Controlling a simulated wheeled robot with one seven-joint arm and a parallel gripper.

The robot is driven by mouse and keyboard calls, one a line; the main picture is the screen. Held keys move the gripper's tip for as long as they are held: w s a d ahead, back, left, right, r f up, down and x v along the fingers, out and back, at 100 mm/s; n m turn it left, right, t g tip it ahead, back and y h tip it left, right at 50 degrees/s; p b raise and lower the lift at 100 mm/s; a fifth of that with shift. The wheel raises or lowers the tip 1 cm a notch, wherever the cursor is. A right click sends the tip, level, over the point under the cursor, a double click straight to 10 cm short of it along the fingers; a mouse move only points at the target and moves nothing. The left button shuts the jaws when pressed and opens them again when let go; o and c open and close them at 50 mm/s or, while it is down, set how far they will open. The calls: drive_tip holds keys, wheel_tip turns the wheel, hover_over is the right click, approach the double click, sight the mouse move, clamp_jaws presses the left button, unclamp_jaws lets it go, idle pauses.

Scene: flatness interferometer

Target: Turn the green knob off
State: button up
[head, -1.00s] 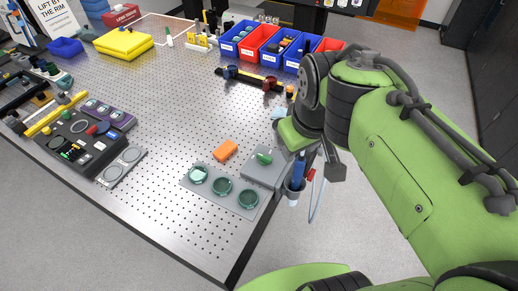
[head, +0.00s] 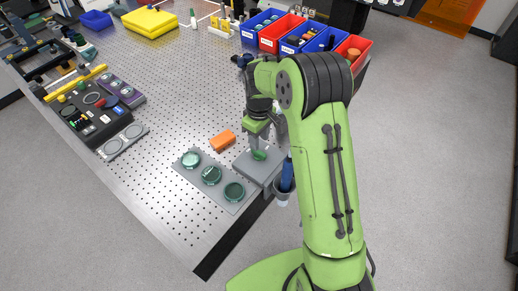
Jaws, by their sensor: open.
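The green knob (head: 259,155) sits on top of a flat grey box (head: 244,167) near the right edge of the perforated metal table. My gripper (head: 264,142) points down just above the knob. It is open, with its fingers close to the knob, and nothing shows between them. Whether a finger touches the knob cannot be told. My arm hides part of the area behind and right of the box.
A grey plate (head: 212,189) with three round green glass discs lies left of the box. An orange block (head: 223,140) lies behind it. A blue-handled tool stands in a grey cup (head: 281,192) at the table edge. Red and blue bins (head: 283,33) stand at the back.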

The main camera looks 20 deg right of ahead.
sight(259, 152)
wheel_tip(259, 152, down, 6)
drive_tip(key=shift+a+r, duration=0.1)
drive_tip(key=shift+r, duration=0.15)
clamp_jaws()
